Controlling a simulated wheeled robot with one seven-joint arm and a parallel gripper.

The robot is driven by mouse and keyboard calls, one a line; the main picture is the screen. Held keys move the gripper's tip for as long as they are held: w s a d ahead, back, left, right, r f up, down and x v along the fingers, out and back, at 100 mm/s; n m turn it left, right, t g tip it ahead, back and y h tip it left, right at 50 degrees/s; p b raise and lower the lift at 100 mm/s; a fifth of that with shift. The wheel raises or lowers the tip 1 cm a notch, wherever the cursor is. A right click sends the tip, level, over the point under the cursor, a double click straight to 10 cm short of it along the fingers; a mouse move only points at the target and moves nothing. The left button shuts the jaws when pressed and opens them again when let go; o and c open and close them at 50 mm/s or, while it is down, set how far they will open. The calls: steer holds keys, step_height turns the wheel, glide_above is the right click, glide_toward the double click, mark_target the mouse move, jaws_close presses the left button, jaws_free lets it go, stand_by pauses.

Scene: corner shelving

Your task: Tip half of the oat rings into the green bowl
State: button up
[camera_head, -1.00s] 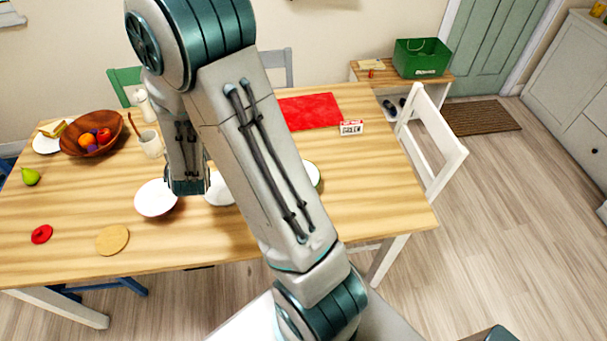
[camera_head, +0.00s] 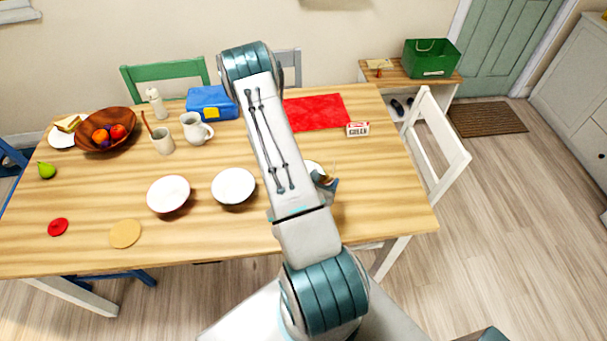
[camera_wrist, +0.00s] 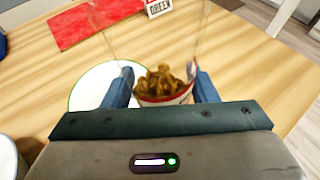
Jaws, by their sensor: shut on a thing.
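My gripper (camera_wrist: 165,88) is shut on a small white and red container (camera_wrist: 180,99) with brown oat rings (camera_wrist: 160,82) heaped at its opening. Its lower part is hidden behind the gripper. A white bowl with a green rim (camera_wrist: 88,92) is on the table just left of the container in the wrist view, partly covered by a finger. In the head view my gripper (camera_head: 326,182) is at the table's right part, and my arm hides most of the green-rimmed bowl (camera_head: 312,166). I cannot tell whether any rings are in that bowl.
Two white bowls (camera_head: 168,193) (camera_head: 233,186) stand to the left. A small sign reading GREEN (camera_head: 357,129) stands by the red mat (camera_head: 314,112). Mugs, a blue box (camera_head: 211,103) and a fruit bowl (camera_head: 104,130) are farther back. The table's right front is clear.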

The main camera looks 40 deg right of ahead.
steer(key=shift+s+d+f, duration=0.1)
steer(key=shift+s+d, duration=0.15)
steer(key=shift+s, duration=0.45)
